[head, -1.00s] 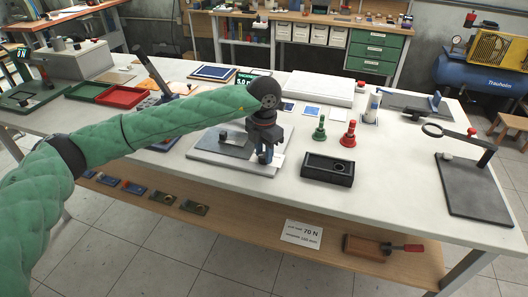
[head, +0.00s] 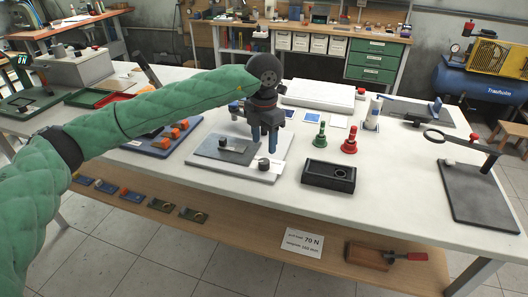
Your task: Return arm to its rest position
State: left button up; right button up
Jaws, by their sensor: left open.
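My left arm (head: 140,112), in a green padded sleeve, reaches in from the left in the head view. Its gripper (head: 264,147) points down with its two blue fingers apart and nothing between them. It hangs above the pale base plate (head: 262,176) of a small fixture. On that plate lie a dark grey plate (head: 215,150) with a small light metal piece (head: 232,148), and a small dark round part (head: 264,163) just below the fingers in the picture. My right gripper is out of view.
A blue tray with orange blocks (head: 178,132) lies partly behind my arm. To the right stand a black box (head: 329,176), a green stamp-like piece (head: 320,137), a red one (head: 349,141) and a ring stand (head: 475,194).

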pick_arm(q)
jog(key=shift+r, duration=0.55)
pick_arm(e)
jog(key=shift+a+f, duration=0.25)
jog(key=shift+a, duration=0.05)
